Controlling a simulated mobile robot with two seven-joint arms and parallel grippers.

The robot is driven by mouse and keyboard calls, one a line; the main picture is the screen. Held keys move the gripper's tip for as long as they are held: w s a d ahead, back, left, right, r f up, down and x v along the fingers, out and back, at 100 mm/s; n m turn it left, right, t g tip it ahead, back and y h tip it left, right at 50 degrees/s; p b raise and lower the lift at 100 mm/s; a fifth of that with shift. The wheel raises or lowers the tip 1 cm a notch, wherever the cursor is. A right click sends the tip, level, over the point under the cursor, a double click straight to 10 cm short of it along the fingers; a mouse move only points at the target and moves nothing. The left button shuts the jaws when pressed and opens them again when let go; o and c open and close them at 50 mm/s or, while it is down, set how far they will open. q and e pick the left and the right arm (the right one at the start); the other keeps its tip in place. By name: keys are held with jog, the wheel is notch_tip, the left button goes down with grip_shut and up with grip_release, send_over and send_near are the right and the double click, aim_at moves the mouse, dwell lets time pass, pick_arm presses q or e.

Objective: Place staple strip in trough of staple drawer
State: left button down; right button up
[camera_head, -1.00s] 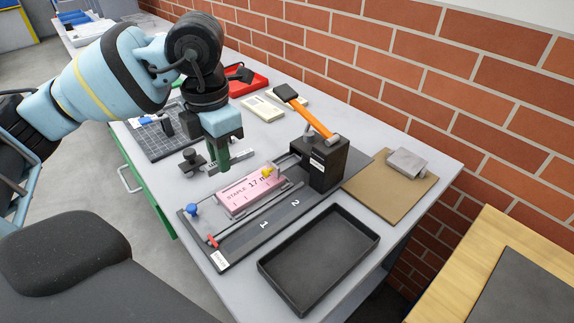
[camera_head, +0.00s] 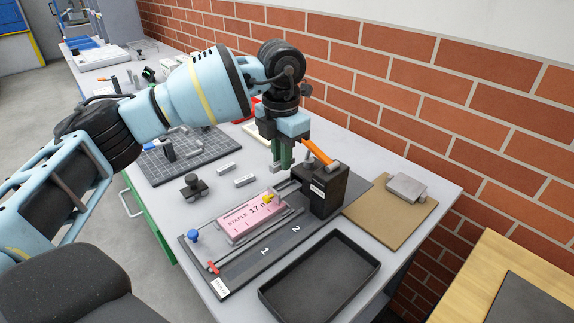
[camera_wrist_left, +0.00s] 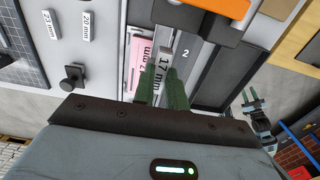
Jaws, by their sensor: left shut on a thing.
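My left gripper (camera_head: 283,163) is shut on a small grey staple strip (camera_head: 276,168), held above the table behind the pink card. In the left wrist view the strip (camera_wrist_left: 164,64) reads 17 mm between the green fingers. The pink card (camera_head: 250,213), reading STAPLE 17 mm, lies on the dark base. The stapler is a black block (camera_head: 328,190) with an orange handle. The staple drawer's long grey trough (camera_head: 262,230) runs out from the block to a red end piece, beside the card. What looks like my right gripper (camera_wrist_left: 252,100) shows small in the left wrist view; its finger opening is unclear.
Two other strips (camera_head: 243,181) lie on the table near a black knob (camera_head: 195,187) and a gridded mat (camera_head: 220,149). An empty black tray (camera_head: 350,243) stands in front. A brown board (camera_head: 372,222) with a grey block (camera_head: 405,188) is right of the stapler.

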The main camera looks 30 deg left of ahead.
pick_arm(q)
jog(key=shift+w+d, duration=0.1)
jog(key=shift+w, duration=0.35)
jog(key=shift+w+d, duration=0.1)
jog(key=shift+w, duration=0.1)
jog(key=shift+f, duration=1.8)
jog(key=shift+f, duration=0.15)
jog(key=c, duration=1.4)
grip_release()
jog(key=shift+f, duration=0.1)
jog(key=shift+c, duration=0.2)
notch_tip(320, 180, up, 12)
jog(key=shift+r, duration=0.25)
